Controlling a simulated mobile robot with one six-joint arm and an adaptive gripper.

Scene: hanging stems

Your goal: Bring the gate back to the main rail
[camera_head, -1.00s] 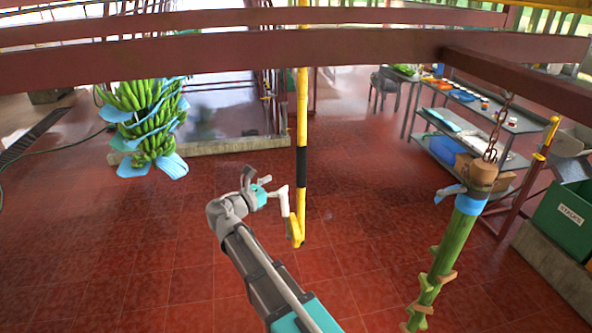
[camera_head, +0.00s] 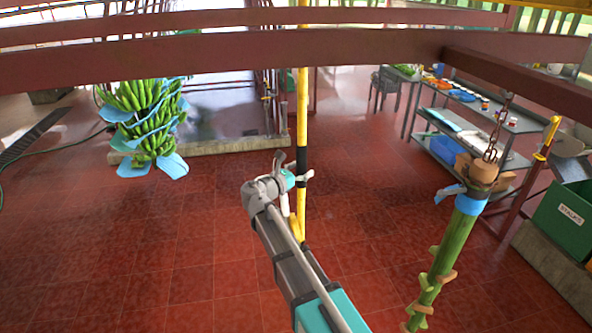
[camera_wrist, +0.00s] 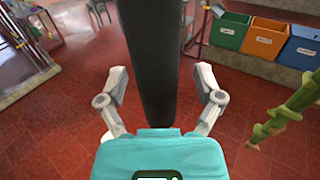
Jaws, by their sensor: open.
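A yellow pole (camera_head: 302,105) hangs from the overhead rails, with a black grip section (camera_head: 302,155) and a yellow hooked lower end (camera_head: 296,226). My gripper (camera_head: 297,174) is at the lower part of the black section. In the wrist view the black section (camera_wrist: 148,45) stands between the two spread fingers of my gripper (camera_wrist: 150,85), with a gap on both sides. The gripper is open. Maroon overhead rails (camera_head: 250,48) cross the top, with a branch rail (camera_head: 520,78) at the right. Which piece is the gate, and how the pole joins it, I cannot tell.
A green banana bunch with blue sheets (camera_head: 145,115) hangs at the left. A bare green stalk (camera_head: 450,250) hangs from a chain at the right. A shelf table (camera_head: 465,120) and a green bin (camera_head: 566,215) stand behind it. The tiled floor around the pole is clear.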

